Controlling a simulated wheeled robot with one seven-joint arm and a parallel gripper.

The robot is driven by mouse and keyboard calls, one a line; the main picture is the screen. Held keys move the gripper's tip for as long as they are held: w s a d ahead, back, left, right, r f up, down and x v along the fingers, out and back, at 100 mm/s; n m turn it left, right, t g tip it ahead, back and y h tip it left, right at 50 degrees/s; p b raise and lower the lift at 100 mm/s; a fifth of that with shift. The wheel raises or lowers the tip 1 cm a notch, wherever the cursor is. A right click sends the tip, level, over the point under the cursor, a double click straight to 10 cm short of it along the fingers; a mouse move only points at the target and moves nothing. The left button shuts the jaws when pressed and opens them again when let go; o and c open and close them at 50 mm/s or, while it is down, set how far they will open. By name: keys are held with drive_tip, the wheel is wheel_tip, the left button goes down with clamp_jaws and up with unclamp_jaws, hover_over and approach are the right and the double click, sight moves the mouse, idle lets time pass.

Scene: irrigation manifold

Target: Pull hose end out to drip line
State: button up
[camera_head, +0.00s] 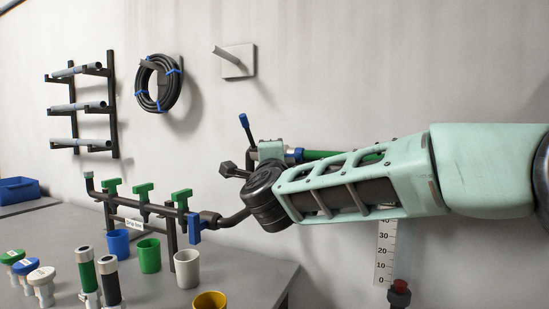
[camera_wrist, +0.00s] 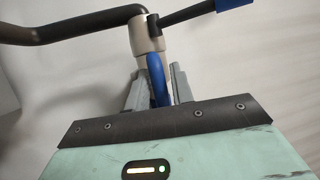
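My gripper (camera_wrist: 157,92) is in the wrist view, with its two grey fingers close on either side of a blue, curved part of the hose end (camera_wrist: 147,35). No clear gap shows beside it, so they look shut on it. The hose end has a pale tan body and a black lever with a blue tip (camera_wrist: 235,4). A black hose (camera_wrist: 70,29) curves from it to the left. A green pipe with a blue end, perhaps the drip line (camera_head: 320,155), is partly behind my arm.
The manifold (camera_head: 150,208) with green valves and a blue valve (camera_head: 194,228) stands on the grey bench (camera_head: 240,275). Cups and capped fittings crowd the bench front. A coiled hose (camera_head: 158,83), a pipe rack (camera_head: 112,105) and a scale (camera_head: 383,255) are on the wall.

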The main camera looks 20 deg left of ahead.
drive_tip(key=shift+s+d+f, duration=0.1)
drive_tip(key=b+v, duration=0.2)
drive_tip(key=v, duration=1.5)
drive_tip(key=shift+b, duration=0.4)
drive_tip(key=shift+f, duration=0.1)
